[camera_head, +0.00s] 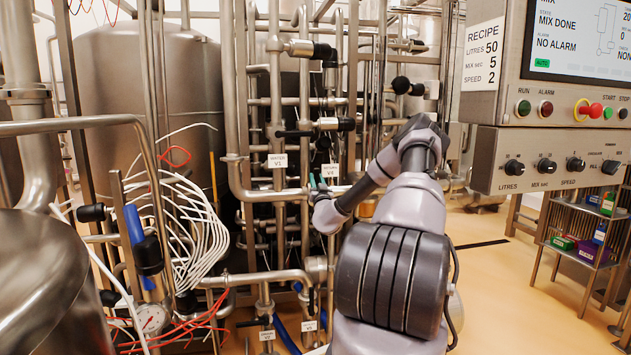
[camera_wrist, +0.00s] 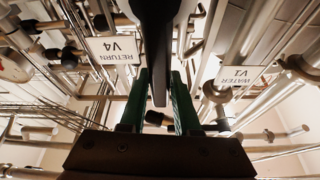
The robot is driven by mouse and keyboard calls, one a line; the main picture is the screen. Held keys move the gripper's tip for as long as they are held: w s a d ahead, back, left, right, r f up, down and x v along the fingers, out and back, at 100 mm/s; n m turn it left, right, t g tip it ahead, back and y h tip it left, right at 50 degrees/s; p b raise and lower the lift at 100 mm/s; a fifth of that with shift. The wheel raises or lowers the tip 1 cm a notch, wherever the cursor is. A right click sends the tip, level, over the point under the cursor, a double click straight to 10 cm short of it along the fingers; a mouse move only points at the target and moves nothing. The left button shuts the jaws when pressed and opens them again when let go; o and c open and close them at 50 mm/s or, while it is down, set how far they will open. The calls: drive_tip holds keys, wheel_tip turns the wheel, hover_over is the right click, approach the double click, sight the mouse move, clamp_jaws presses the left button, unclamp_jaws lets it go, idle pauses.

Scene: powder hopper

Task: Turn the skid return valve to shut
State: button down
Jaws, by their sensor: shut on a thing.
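The skid return valve carries a white tag reading RETURN V4 (camera_head: 330,170), on the pipework at the middle of the head view. The tag (camera_wrist: 113,49) appears upside down in the wrist view. A dark lever handle (camera_wrist: 157,30) comes down from the top of the wrist view between the green fingers of my gripper (camera_wrist: 159,92). The fingers are shut on this handle, beside the V4 tag. In the head view my gripper (camera_head: 318,183) is small and partly hidden by my wrist. The valve body behind it is mostly hidden, and the lever's exact angle is unclear.
The WATER V1 tag (camera_head: 277,160) hangs just left of V4; pipes crowd around both. A control panel (camera_head: 570,95) reads MIX DONE, NO ALARM. Open floor (camera_head: 500,275) lies right of my arm.

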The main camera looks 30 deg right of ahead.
drive_tip(key=shift+s+d+m+h, duration=0.25)
drive_tip(key=shift+d+m+h, duration=0.05)
drive_tip(key=shift+d, duration=0.55)
drive_tip(key=c, duration=0.7)
unclamp_jaws()
drive_tip(key=shift+d, duration=0.15)
drive_tip(key=shift+a, duration=0.4)
drive_tip(key=v, duration=1)
drive_tip(key=shift+s+a, duration=0.1)
drive_tip(key=shift+s, duration=0.25)
